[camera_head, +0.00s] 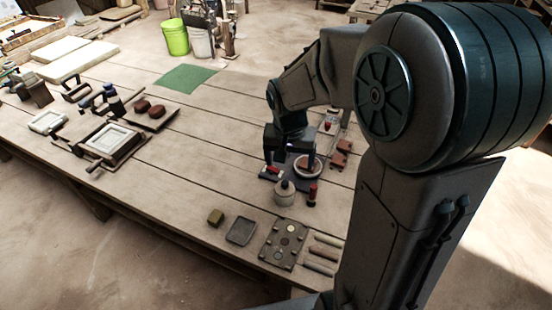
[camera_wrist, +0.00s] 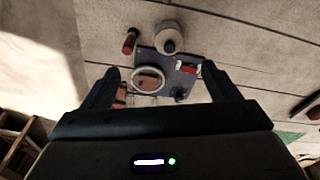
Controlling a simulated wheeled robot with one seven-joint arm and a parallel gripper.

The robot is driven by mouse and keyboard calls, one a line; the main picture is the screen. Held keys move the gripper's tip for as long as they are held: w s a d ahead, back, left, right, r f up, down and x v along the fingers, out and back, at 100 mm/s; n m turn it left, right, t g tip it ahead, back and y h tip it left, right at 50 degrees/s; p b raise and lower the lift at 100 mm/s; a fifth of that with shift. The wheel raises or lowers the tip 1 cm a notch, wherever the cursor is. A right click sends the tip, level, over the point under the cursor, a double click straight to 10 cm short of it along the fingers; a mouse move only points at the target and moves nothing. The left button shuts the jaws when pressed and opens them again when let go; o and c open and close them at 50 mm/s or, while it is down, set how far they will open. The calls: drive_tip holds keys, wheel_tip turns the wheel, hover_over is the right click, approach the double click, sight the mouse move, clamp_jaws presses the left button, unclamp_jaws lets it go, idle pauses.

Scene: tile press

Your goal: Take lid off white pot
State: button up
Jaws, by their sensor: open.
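The white pot (camera_head: 285,197) stands on the wooden table, just nearer the camera than my gripper. Its lid (camera_head: 285,185) is on and has a small knob. In the wrist view the pot (camera_wrist: 166,29) is near the top, with the dark knob (camera_wrist: 169,46) facing my camera. My gripper (camera_head: 289,163) is open, with its fingers spread above a dark blue board beside the pot. In the wrist view my gripper (camera_wrist: 164,72) shows nothing held, and the pot lies beyond the fingertips.
The blue board (camera_wrist: 151,58) holds a round white-rimmed dish (camera_wrist: 134,83) and a red item (camera_wrist: 186,67). A red-brown handled tool (camera_head: 313,194) stands close right of the pot. Table left of the pot is clear.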

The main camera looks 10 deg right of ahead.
drive_tip(key=w+f, duration=0.3)
drive_tip(key=m, duration=0.1)
hover_over(285, 183)
drive_tip(key=s, duration=0.1)
drive_tip(key=f, duration=0.8)
drive_tip(key=shift+a, duration=0.25)
drive_tip(key=shift+w+d+f, duration=0.1)
drive_tip(key=shift+w+f, duration=0.1)
drive_tip(key=shift+f, duration=0.7)
drive_tip(key=shift+w+d+f, duration=0.1)
drive_tip(key=shift+w+f, duration=0.1)
drive_tip(key=shift+f, duration=0.65)
drive_tip(key=shift+w+d+f, duration=0.1)
drive_tip(key=shift+w+f, duration=0.1)
drive_tip(key=shift+f, duration=0.7)
drive_tip(key=c, duration=1.1)
